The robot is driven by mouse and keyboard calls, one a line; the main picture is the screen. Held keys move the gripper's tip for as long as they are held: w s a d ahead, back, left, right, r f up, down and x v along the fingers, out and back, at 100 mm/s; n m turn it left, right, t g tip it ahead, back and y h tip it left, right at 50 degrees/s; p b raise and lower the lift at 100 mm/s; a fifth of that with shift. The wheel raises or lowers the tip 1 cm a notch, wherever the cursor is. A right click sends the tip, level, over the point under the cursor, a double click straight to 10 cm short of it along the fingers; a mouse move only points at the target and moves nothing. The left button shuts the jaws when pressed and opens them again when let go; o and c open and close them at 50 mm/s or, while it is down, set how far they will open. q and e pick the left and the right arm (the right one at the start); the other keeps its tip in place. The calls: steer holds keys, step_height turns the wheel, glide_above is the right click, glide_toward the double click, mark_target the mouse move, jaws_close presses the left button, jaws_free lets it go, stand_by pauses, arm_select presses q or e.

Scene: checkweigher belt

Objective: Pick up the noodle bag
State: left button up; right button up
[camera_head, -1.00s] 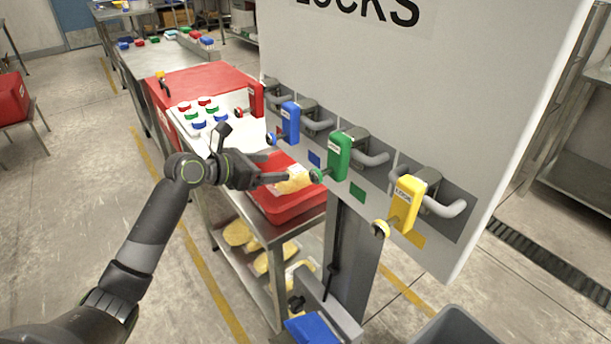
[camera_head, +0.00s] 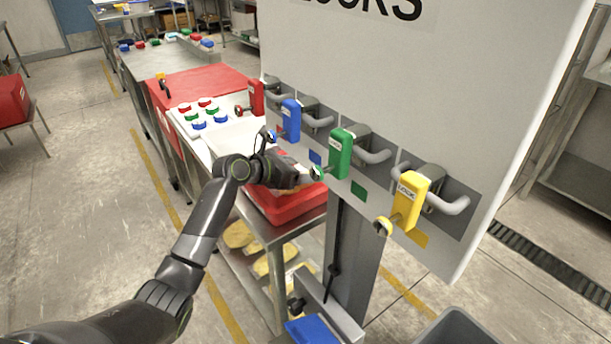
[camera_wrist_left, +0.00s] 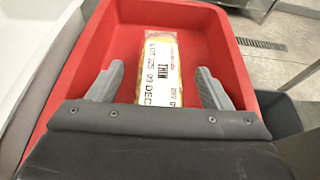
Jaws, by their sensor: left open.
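The bag's near end is hidden behind the gripper body. In the head view my left gripper (camera_head: 308,178) is over the red tray (camera_head: 284,212), and my arm hides the bag. My right gripper is not in view.
A grey board with red, blue, green (camera_head: 340,153) and yellow locks (camera_head: 407,203) on hooks stands close right of the tray. Several yellowish packs (camera_head: 238,234) lie on the shelf below. A grey bin (camera_head: 456,328) is at the lower right.

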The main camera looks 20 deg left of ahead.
arm_select(q)
steer(key=shift+c, duration=0.4)
steer(key=c, duration=1.1)
steer(key=shift+r, duration=0.1)
steer(key=shift+c, duration=0.2)
